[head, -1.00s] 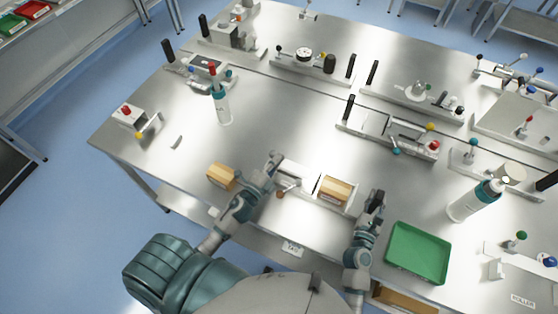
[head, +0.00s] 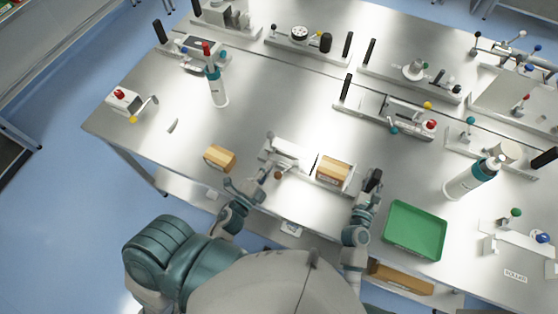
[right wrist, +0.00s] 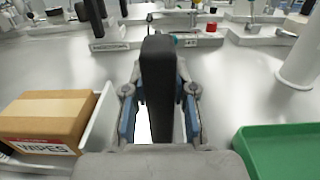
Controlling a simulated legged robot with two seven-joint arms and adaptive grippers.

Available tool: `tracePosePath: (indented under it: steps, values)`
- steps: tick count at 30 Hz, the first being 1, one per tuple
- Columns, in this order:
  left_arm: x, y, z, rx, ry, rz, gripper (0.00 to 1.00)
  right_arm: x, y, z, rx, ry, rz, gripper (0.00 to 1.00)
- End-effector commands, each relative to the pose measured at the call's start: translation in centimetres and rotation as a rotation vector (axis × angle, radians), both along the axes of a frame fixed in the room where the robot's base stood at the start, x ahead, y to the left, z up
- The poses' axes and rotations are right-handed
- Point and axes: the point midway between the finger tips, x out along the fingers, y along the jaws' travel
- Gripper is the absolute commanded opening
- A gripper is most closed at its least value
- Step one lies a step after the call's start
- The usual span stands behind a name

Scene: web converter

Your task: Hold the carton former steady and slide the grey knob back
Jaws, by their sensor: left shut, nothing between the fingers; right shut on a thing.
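The carton former (head: 290,149) is a low white fixture near the table's front edge, with a tan carton (head: 333,168) at its right part. A black upright handle (right wrist: 160,75) stands at its right end. My right gripper (head: 372,180) is shut on this handle; in the right wrist view its blue-sided fingers stand on both sides of it. A small brownish knob (head: 278,175) shows at the former's front left; I cannot pick out a clearly grey knob. My left gripper (head: 245,187) is shut and empty, to the left of the former and apart from the knob.
A loose tan carton (head: 219,158) lies left of the former, just beyond my left gripper. A green tray (head: 414,231) lies right of my right gripper. The middle of the table is clear.

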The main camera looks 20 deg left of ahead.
Motion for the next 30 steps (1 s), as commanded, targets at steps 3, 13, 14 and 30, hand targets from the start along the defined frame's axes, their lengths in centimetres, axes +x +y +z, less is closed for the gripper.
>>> tracePosePath:
  steps: [3,13,14,30]
  values:
    - [0.02,-0.01,-0.07,0.000,0.000,0.000,0.00,-0.25,-0.26,-1.11,-0.003,0.022,-0.007,0.00]
    - [0.05,-0.01,0.02,-0.001,0.000,0.000,0.00,-0.25,-0.25,-1.02,-0.003,0.022,-0.007,0.00]
    - [0.04,-0.01,0.08,-0.001,0.000,0.000,0.00,-0.25,-0.25,-0.98,-0.002,0.022,-0.007,0.00]
    - [0.05,0.01,0.70,-0.001,0.000,0.000,0.00,-0.20,-0.20,-0.35,-0.004,0.019,-0.006,0.00]
